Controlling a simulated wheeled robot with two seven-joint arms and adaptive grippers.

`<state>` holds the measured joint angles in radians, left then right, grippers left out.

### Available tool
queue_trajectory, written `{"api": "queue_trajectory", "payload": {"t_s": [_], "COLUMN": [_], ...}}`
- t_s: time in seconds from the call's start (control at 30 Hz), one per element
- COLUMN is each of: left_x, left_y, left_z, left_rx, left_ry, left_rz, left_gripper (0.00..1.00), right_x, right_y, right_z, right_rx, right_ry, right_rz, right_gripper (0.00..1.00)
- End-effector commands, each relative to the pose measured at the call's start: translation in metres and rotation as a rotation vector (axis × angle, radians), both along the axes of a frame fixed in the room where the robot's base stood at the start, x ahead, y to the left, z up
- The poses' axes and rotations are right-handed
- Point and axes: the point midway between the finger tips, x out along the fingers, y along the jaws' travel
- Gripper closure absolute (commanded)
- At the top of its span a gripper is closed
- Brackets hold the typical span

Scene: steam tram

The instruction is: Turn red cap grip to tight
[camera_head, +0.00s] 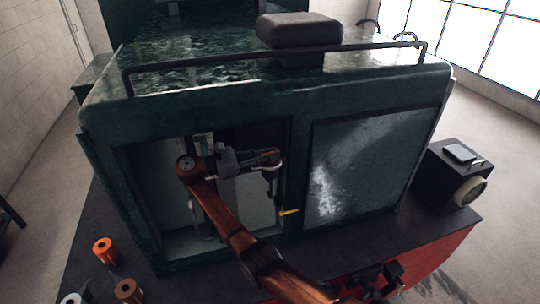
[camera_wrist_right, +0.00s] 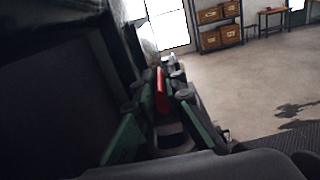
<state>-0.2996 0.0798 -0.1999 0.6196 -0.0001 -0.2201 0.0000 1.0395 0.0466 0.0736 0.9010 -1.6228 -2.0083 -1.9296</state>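My right arm reaches into the open left compartment of the green tram body in the head view, with the right gripper (camera_head: 270,165) inside it near the right edge of the opening. In the right wrist view the two fingers of the right gripper (camera_wrist_right: 160,115) stand apart. A narrow red piece, which looks like the red cap grip (camera_wrist_right: 161,92), shows between them near the tips. I cannot tell whether either finger touches it. In the head view the red grip cannot be made out behind the gripper and arm.
A closed grey panel (camera_head: 365,165) lies right of the opening. A small yellow lever (camera_head: 289,212) sticks out at the opening's lower right. A black lamp box (camera_head: 452,172) stands at the right. Spools, one orange (camera_head: 105,250), stand on the dark deck at lower left.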

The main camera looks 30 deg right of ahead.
Motion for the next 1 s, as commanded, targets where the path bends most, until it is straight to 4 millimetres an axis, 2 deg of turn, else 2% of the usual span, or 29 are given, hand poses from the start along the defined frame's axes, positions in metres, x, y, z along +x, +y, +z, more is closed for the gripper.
{"api": "queue_trajectory", "payload": {"t_s": [0.2, 0.57, 0.67, 0.83, 1.0], "left_x": [0.0, -0.002, -0.001, -0.001, 0.0], "left_y": [0.0, 0.002, 0.001, 0.001, 0.0], "left_z": [0.0, 0.0, 0.0, 0.0, 0.0], "left_rx": [0.0, 0.002, 0.001, 0.001, 0.0], "left_ry": [0.0, 0.002, 0.001, 0.0, 0.0], "left_rz": [0.0, 0.0, 0.0, 0.0, 0.0], "left_gripper": [1.0, 1.0, 1.0, 1.0, 1.0], "right_x": [0.0, 0.001, 0.004, 0.013, 0.02], "right_y": [0.0, 0.004, 0.016, 0.05, 0.076], "right_z": [0.0, -0.001, -0.001, -0.001, -0.001], "right_rx": [0.002, 0.004, 0.006, 0.008, 0.007], "right_ry": [0.0, 0.001, 0.0, 0.004, 0.002], "right_rz": [0.0, -0.001, 0.001, 0.004, 0.002], "right_gripper": [0.74, 0.73, 0.73, 0.73, 0.73]}}
